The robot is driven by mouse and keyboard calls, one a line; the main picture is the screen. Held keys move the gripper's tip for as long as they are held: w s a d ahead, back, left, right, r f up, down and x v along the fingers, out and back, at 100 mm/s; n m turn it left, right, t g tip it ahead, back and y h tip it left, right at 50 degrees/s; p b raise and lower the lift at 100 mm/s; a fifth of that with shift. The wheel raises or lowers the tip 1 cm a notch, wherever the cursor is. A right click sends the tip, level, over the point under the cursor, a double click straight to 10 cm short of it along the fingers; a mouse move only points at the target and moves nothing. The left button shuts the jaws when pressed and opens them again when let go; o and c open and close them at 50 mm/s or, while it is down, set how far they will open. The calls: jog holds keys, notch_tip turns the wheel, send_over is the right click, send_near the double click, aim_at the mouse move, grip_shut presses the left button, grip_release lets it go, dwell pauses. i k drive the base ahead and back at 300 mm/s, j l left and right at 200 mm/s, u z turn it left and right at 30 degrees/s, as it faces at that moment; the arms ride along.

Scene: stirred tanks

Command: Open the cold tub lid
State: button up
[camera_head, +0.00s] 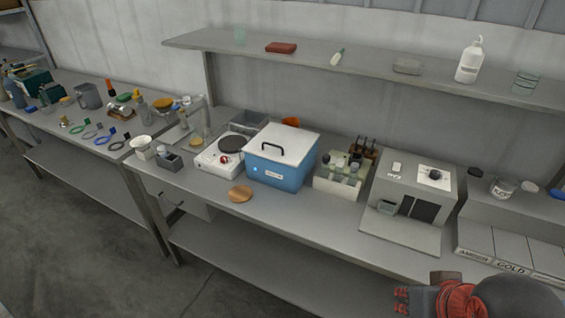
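The cold tub (276,172) is a blue box with a small white label on its front, standing on the grey bench near the middle of the view. Its white lid (297,143) lies flat on top and is shut. A black arched handle (271,148) stands on the lid toward its left side. My gripper (402,300) shows at the bottom right edge, dark with red parts, in front of the bench and well apart from the tub. Its fingers are too small and partly cut off to tell whether they are open.
A white hotplate (222,155) stands close left of the tub, and a bottle rack (341,178) close right. A grey boxy device (410,200) stands further right. A wooden disc (240,194) lies in front. A wall shelf (370,67) runs above and behind the tub.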

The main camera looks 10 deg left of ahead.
aim_at(288, 146)
jog(key=i+j+u, duration=0.6)
jog(key=i, duration=0.25)
